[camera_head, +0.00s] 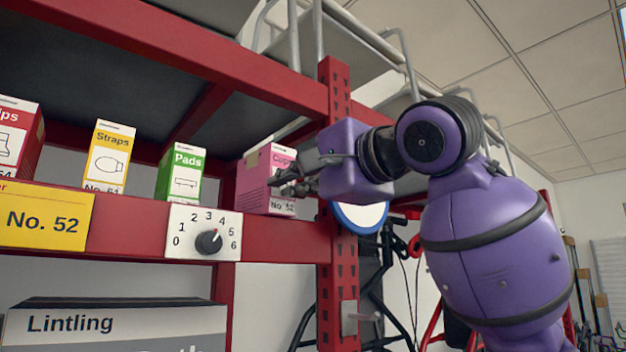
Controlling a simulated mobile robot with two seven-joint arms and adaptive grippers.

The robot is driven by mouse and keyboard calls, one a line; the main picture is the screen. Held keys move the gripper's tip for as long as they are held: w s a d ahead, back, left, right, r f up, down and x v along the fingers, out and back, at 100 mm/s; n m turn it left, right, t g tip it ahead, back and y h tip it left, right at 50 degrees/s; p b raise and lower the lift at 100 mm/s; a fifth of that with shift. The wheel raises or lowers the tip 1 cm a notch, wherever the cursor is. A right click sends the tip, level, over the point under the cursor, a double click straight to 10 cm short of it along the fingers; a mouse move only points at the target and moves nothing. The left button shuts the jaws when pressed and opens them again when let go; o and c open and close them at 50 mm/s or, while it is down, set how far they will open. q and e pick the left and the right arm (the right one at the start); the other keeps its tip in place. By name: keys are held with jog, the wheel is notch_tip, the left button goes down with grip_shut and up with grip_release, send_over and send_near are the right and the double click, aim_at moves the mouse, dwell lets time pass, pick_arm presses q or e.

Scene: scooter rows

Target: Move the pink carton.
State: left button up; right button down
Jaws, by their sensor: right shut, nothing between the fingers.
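The pink carton (254,182), with a white label side reading "Cups" and "No. 52", stands upright on the red shelf at its right end, beside the rack's post. My right gripper (279,183) reaches in from the right at the carton's front. Its dark fingers are shut with nothing between them and cover part of the carton's label side. I cannot tell whether they touch the carton. My left gripper is not in view.
Left of the pink carton stand a green "Pads" carton (180,174), a yellow "Straps" carton (108,157) and a red carton (17,136). A dial plate (203,233) sits on the shelf's front beam. The red post (337,262) rises close by my right gripper.

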aim_at(263, 198)
jog(key=shift+w+a, duration=0.2)
jog(key=shift+w, duration=0.05)
jog(key=x, duration=0.9)
jog(key=shift+a, duration=0.1)
jog(key=shift+w, duration=0.1)
